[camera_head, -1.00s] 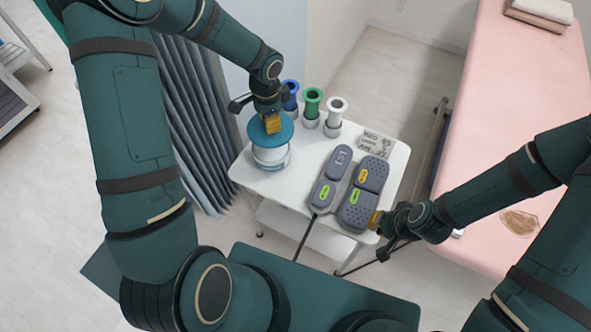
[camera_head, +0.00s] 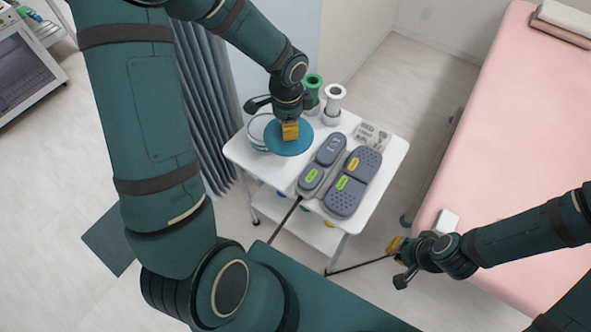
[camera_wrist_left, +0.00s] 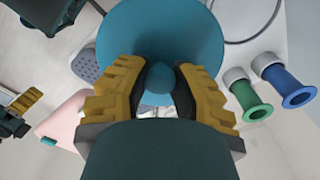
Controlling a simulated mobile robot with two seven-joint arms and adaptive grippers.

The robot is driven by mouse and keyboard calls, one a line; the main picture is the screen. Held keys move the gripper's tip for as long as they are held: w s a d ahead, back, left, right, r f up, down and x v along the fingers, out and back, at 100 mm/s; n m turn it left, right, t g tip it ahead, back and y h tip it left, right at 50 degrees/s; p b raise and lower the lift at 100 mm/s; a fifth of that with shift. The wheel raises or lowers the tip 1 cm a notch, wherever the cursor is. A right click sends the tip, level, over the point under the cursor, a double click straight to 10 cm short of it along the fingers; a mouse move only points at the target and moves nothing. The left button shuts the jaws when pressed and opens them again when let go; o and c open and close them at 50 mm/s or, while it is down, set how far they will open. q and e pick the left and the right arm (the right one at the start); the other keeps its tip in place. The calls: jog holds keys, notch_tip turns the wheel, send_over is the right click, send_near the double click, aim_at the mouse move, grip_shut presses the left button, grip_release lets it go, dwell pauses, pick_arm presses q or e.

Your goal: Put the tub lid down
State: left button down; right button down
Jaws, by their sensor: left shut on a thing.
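The blue round tub lid (camera_head: 289,142) hangs from my left gripper (camera_head: 290,130), whose yellow fingers are shut on its knob. In the left wrist view the fingers (camera_wrist_left: 158,82) pinch the round knob, with the lid disc (camera_wrist_left: 165,35) beyond it. The white tub (camera_head: 257,130) stands at the left of the trolley top, open and partly hidden by the lid. The lid is to the right of the tub, overlapping its edge in the picture; its height above the trolley is hard to judge. My right gripper (camera_head: 396,246) is off the trolley's right side; its finger opening is unclear.
A pink treatment bed (camera_head: 500,130) is to the right, a grey curtain (camera_head: 205,100) to the left.

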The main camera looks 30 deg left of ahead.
pick_arm(q)
notch_tip(320, 180, down, 10)
jog(key=b, duration=0.2)
jog(key=shift+r, duration=0.15)
jog(key=shift+b, duration=0.35)
jog(key=shift+f+b, duration=0.45)
jog(key=shift+f, duration=0.15)
jog(key=c, duration=0.9)
grip_release()
jog(key=shift+o, duration=0.2)
